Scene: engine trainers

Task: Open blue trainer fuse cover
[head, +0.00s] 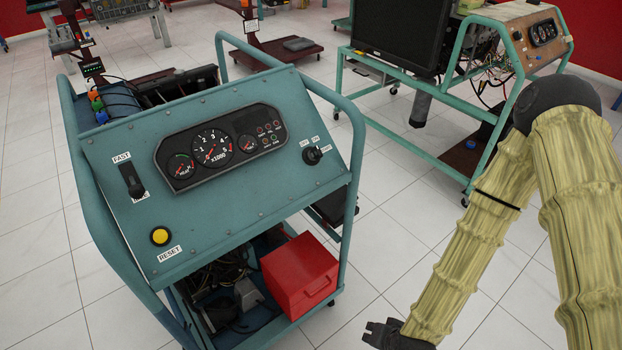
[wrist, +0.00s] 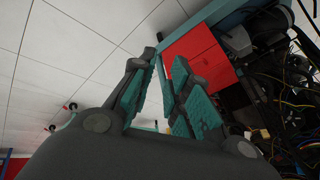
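The blue trainer (head: 110,165) stands at the left in the head view, a blue-green tube frame with a sloping panel. No part is clearly marked as the fuse cover. A red box (head: 300,275) with a front handle sits low in the frame at the right; its lid looks shut, and I cannot tell whether it is the fuse cover. It also shows in the wrist view (wrist: 192,58), beyond the fingers. My gripper (head: 376,334) is low, to the right of the red box and apart from it. In the wrist view its teal-padded fingers (wrist: 163,60) are apart and empty.
The panel carries gauges (head: 215,150), a FAST lever (head: 132,181), a yellow RESET button (head: 160,236) and a key switch (head: 313,155). Wires and dark parts (wrist: 275,80) lie beside the red box. A second trainer (head: 440,85) stands behind right. The tiled floor between is clear.

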